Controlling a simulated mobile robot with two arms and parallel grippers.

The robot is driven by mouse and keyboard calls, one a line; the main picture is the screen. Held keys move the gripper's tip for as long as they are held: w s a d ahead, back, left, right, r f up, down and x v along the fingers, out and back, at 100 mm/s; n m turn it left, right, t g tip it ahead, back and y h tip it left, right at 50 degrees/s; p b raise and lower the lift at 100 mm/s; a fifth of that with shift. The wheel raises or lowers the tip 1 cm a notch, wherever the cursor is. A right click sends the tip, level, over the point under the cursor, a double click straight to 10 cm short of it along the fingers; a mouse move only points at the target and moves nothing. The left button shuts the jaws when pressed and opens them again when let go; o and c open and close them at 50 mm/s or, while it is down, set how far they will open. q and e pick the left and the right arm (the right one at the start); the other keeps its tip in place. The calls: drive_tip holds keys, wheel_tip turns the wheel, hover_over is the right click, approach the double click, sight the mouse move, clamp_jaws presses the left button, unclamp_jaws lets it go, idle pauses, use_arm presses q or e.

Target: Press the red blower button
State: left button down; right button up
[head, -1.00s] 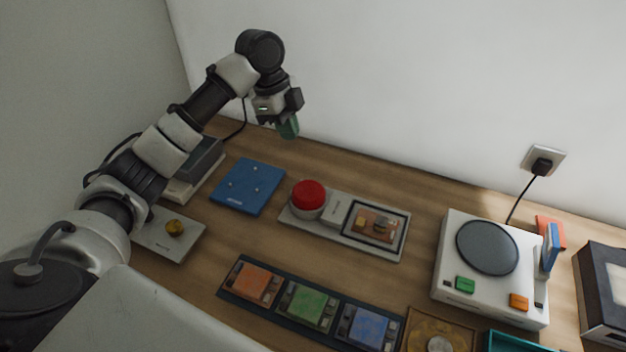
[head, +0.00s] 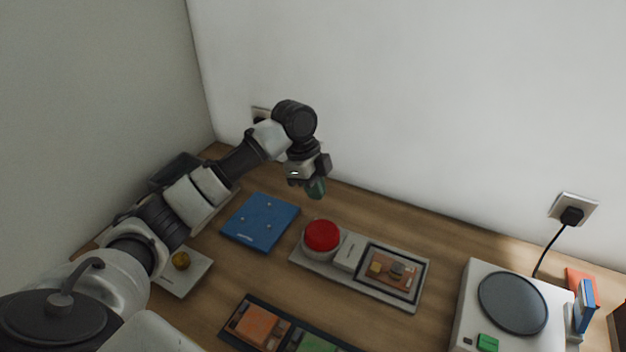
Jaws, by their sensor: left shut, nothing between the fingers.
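The red blower button (head: 321,236) is a large round dome at the left end of a grey panel (head: 345,278) on the wooden surface. The panel also carries a small light block and a framed brown circuit board (head: 391,271). My left gripper (head: 316,188) is shut, with greenish fingertips pointing down. In the picture it shows just above the button, towards the wall, and apart from it. Its exact height over the surface is hard to tell. My right gripper is not in view.
A blue plate (head: 260,221) lies left of the button. A tray with orange and green modules (head: 258,325) lies in front. A white device with a grey disc (head: 513,303) stands right. The wall rises behind.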

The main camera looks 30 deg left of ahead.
sight(324, 230)
use_arm(q)
drive_tip(key=x, duration=0.3)
drive_tip(key=p+x, duration=0.1)
drive_tip(key=x, duration=0.1)
drive_tip(key=a+x, duration=0.1)
drive_tip(key=x, duration=0.2)
drive_tip(key=shift+d+f+p, duration=0.1)
drive_tip(key=shift+f+p, duration=0.25)
drive_tip(key=shift+f, duration=0.15)
drive_tip(key=shift+s+f, duration=0.1)
drive_tip(key=shift+f, duration=0.2)
